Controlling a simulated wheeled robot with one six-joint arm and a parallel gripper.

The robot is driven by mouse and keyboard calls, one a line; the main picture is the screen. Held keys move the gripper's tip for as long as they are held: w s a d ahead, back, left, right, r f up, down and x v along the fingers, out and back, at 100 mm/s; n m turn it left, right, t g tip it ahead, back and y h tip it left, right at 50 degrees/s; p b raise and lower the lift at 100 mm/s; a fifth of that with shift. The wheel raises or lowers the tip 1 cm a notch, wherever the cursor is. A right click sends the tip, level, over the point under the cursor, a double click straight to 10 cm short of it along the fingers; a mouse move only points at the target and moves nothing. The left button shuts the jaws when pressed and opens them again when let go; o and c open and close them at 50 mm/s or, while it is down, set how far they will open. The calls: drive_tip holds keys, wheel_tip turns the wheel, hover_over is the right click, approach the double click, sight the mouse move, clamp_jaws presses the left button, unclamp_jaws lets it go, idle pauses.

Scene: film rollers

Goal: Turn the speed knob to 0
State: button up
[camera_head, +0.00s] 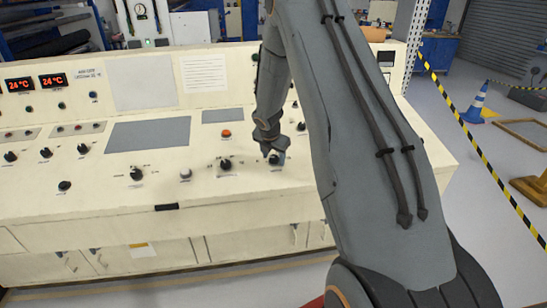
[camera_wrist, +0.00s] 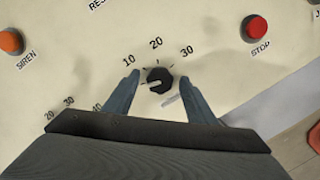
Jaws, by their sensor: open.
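The speed knob is a black round knob (camera_wrist: 160,79) on the cream panel, with 10, 20 and 30 printed around its upper side in the wrist view. A pale mark on it seems to point to the left and slightly down; the 0 label is not visible. My gripper (camera_wrist: 159,76) is open, with one finger on each side of the knob. I cannot tell whether the fingers touch it. In the head view my gripper (camera_head: 269,148) is down at the knob (camera_head: 275,160), near the right part of the sloped console.
An orange SIREN button (camera_wrist: 10,42) lies to the left and a red STOP button (camera_wrist: 256,28) to the upper right. Another black knob (camera_head: 226,164) sits just left of my gripper on the console (camera_head: 100,215). The panel's right edge is close by.

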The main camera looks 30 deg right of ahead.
drive_tip(key=b+v, duration=0.1)
drive_tip(key=v, duration=0.6)
drive_tip(key=shift+s+r, duration=0.15)
drive_tip(key=shift+r, duration=0.2)
drive_tip(key=s+a+m+g+y+b, duration=0.1)
drive_tip(key=s+a+m, duration=0.5)
drive_tip(key=s+m, duration=0.2)
drive_tip(key=s+a+r+m+y+b, duration=0.1)
drive_tip(key=s+a+m, duration=0.5)
drive_tip(key=s, duration=0.6)
drive_tip(key=s+a+r+m+g+y+b, duration=0.1)
drive_tip(key=s+a+m+b, duration=0.1)
drive_tip(key=s+a+m, duration=0.4)
drive_tip(key=s+m, duration=0.4)
drive_tip(key=shift+r+m+g, duration=0.2)
drive_tip(key=shift+m+g, duration=0.1)
